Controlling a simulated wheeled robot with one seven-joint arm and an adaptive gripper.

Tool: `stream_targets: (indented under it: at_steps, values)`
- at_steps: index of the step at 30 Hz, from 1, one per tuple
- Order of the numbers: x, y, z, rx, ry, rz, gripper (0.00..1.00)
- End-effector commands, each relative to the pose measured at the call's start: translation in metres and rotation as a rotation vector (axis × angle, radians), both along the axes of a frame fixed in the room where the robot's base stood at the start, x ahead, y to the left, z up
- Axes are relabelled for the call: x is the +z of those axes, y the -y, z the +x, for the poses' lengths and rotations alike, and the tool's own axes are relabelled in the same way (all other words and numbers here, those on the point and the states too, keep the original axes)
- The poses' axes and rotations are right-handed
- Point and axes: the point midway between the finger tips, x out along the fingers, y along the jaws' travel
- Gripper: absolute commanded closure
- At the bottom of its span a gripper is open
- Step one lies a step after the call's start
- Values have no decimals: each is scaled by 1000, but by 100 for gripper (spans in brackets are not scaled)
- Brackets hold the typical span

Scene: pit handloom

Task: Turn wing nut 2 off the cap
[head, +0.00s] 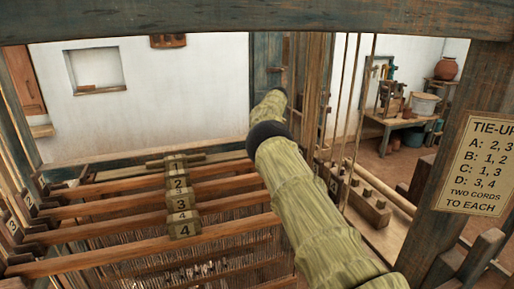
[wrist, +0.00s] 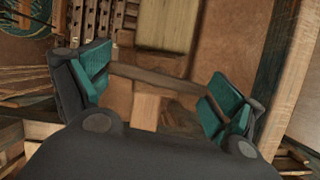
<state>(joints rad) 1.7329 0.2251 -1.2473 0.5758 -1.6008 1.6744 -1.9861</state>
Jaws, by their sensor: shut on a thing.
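My gripper (wrist: 160,95) shows in the wrist view, with its two green-padded fingers set wide apart. A narrow brown wooden piece (wrist: 155,79) spans from one pad to the other, and the gripper is shut on it. I cannot tell from its shape whether this is wing nut 2. A paler wooden block (wrist: 146,108) shows just below the piece. I cannot make out the cap for certain. In the head view my arm hides my gripper and whatever is at it.
The loom's wooden bars with numbered blocks (head: 180,205) lie left of my arm. Hanging cords and a post (head: 313,90) stand close on its right. A thick frame post with the tie-up sign (head: 477,165) is at right, and a top beam (head: 200,22) crosses above.

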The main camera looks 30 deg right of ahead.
Motion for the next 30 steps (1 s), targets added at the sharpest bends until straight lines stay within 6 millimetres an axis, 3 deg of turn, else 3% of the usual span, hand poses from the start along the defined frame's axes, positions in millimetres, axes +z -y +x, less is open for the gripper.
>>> stream_targets:
  at_steps: [10,26,27,30]
  values:
    - [4,5,0,99,3,-5,31]
    - [5,6,0,114,5,-6,31]
    - [5,5,0,114,5,-6,0]
    - [4,4,1,116,4,-5,0]
